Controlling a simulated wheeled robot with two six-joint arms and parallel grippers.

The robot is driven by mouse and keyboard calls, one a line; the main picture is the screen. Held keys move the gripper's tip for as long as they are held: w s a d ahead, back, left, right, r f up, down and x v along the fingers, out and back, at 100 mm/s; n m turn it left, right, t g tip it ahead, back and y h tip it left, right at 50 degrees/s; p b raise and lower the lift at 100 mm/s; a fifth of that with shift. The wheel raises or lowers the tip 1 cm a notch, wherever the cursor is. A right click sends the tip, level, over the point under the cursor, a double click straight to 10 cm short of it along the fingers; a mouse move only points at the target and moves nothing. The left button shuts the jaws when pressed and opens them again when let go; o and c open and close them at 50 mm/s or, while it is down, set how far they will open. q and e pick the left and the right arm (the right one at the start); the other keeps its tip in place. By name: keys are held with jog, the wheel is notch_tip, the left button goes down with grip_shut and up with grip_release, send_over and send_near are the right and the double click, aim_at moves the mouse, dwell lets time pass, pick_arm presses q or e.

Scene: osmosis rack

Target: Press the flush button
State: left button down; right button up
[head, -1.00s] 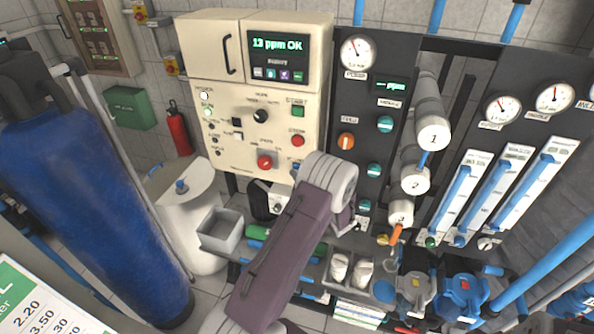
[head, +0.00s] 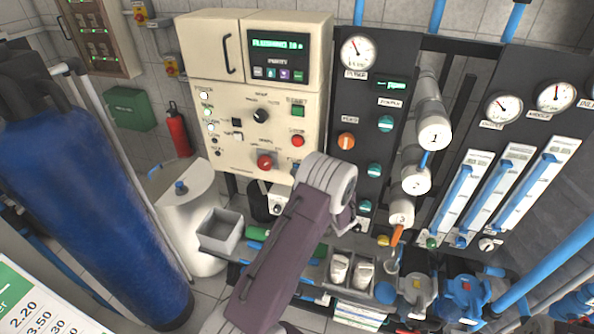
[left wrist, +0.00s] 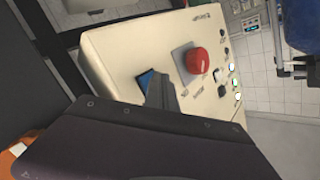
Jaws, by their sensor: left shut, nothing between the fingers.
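The blue flush button (head: 297,167) is at the lower right of the cream control panel (head: 228,150), mostly hidden by my left wrist in the head view. In the left wrist view the blue button (left wrist: 147,80) is a flat square below the red knob (left wrist: 196,61). My left gripper (left wrist: 162,92) is shut and empty, its tip overlapping the button's edge; I cannot tell whether they touch. The display (head: 278,45) shows green text reading "FLUSHING" with a count. My right gripper is in neither view.
The red knob (head: 264,162) and a smaller red button (head: 297,141) are close by on the panel. A dark gauge panel (head: 358,100) stands to the right. A grey bin (head: 220,236) and a white tank (head: 190,215) are below, and a blue cylinder (head: 90,200) at the left.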

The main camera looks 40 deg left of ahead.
pick_arm(q)
jog(key=shift+s+d+b, duration=0.25)
jog(key=shift+s+b, duration=0.2)
jog(key=shift+s, duration=0.3)
jog(key=shift+s+d+b, duration=0.25)
jog(key=shift+s+b, duration=0.15)
jog(key=shift+s, duration=0.4)
jog(key=shift+s+d+b, duration=0.25)
jog(key=shift+s+b, duration=0.2)
jog(key=shift+s, duration=0.35)
jog(key=shift+s+d+b, duration=0.25)
jog(key=shift+s+b, duration=0.15)
jog(key=shift+s, duration=0.4)
